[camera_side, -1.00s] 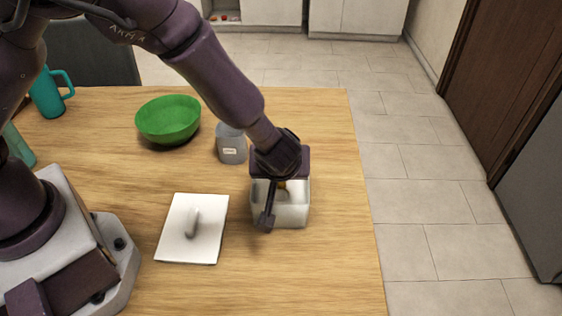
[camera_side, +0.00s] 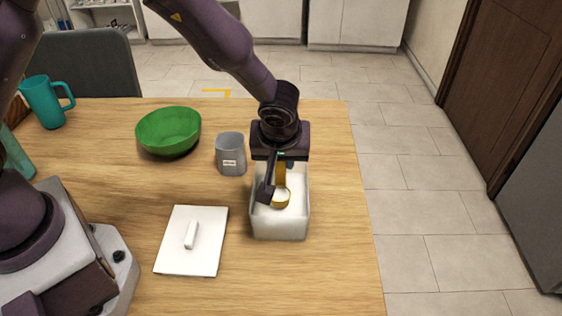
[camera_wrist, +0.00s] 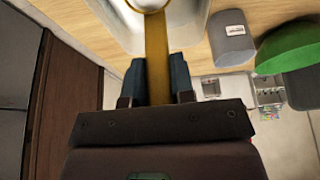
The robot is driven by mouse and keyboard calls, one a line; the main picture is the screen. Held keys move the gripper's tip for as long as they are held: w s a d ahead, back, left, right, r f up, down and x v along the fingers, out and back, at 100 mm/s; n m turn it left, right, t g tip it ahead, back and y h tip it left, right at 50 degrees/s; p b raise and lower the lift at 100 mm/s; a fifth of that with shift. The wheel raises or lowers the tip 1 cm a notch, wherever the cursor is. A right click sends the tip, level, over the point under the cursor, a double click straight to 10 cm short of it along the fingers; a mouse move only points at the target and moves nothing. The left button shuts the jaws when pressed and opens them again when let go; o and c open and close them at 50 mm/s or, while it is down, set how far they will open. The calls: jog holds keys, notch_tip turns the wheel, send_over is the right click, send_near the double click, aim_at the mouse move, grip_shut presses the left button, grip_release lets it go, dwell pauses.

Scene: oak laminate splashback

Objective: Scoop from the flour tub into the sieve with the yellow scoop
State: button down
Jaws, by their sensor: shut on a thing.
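My gripper (camera_side: 279,175) is shut on the handle of the yellow scoop (camera_side: 281,165), and the hold also shows in the wrist view (camera_wrist: 157,80). The handle hangs down between the fingers. The scoop's round cup is over the flour tub's opening, and its inside looks white, like flour. The flour tub (camera_side: 279,227) is a white, open box on the table below my gripper. In the wrist view, the scoop (camera_wrist: 157,45) points up toward the tub (camera_wrist: 112,22). The green bowl-shaped vessel (camera_side: 168,133) at the left may be the sieve; no mesh is visible.
A grey labelled canister (camera_side: 231,155) stands between the green vessel and the tub. A white lid with a handle (camera_side: 205,255) lies left of the tub. A teal mug (camera_side: 44,103) is at the far left. The table's right edge (camera_side: 372,230) is close to the tub.

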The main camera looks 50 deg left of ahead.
jog(key=shift+w+a+r, duration=0.15)
jog(key=shift+w+r, duration=0.05)
jog(key=shift+r, duration=1.15)
jog(key=shift+w+a+r, duration=0.15)
jog(key=shift+r, duration=1.15)
jog(key=shift+r, duration=0.1)
jog(key=a+r+g+y, duration=0.1)
jog(key=a+r, duration=0.1)
jog(key=a, duration=0.8)
jog(key=a+r+g+y, duration=0.1)
jog(key=a, duration=0.9)
jog(key=shift+r+m, duration=0.3)
jog(key=shift+r, duration=0.05)
jog(key=shift+w+d, duration=0.1)
jog(key=shift+d, duration=0.05)
jog(key=shift+w+d+f+g+y, duration=0.25)
jog(key=shift+g+y, duration=0.25)
jog(key=shift+y, duration=0.2)
